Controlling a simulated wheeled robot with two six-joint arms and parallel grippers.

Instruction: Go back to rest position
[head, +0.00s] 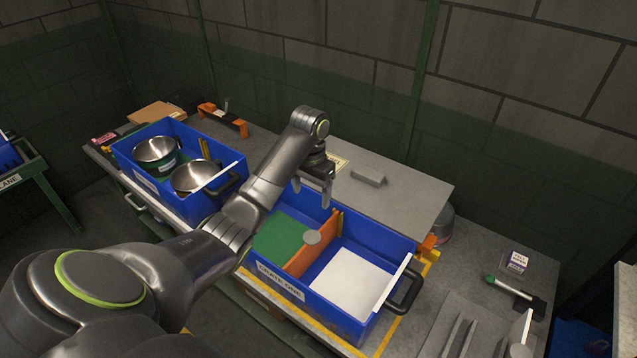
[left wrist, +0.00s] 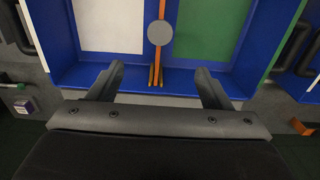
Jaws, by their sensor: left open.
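My left arm comes in from the left in the head view. Its gripper (head: 314,193) hangs over the back wall of the blue crate labelled CRATE ONE (head: 330,310). In the left wrist view the two fingers of the left gripper (left wrist: 159,90) are spread apart with nothing between them. An orange divider (head: 300,262) splits the crate into a green-floored side (head: 275,238) and a white-floored side (head: 350,283). A round grey disc (head: 312,237) sits at the divider. My right gripper is in neither view.
A second blue crate (head: 150,187) to the left holds two metal pots (head: 155,149) (head: 192,176). An orange bracket (head: 222,120) stands behind it. A small grey block (head: 368,177) lies on the grey board (head: 405,195). A green-handled tool (head: 510,288) lies at the right.

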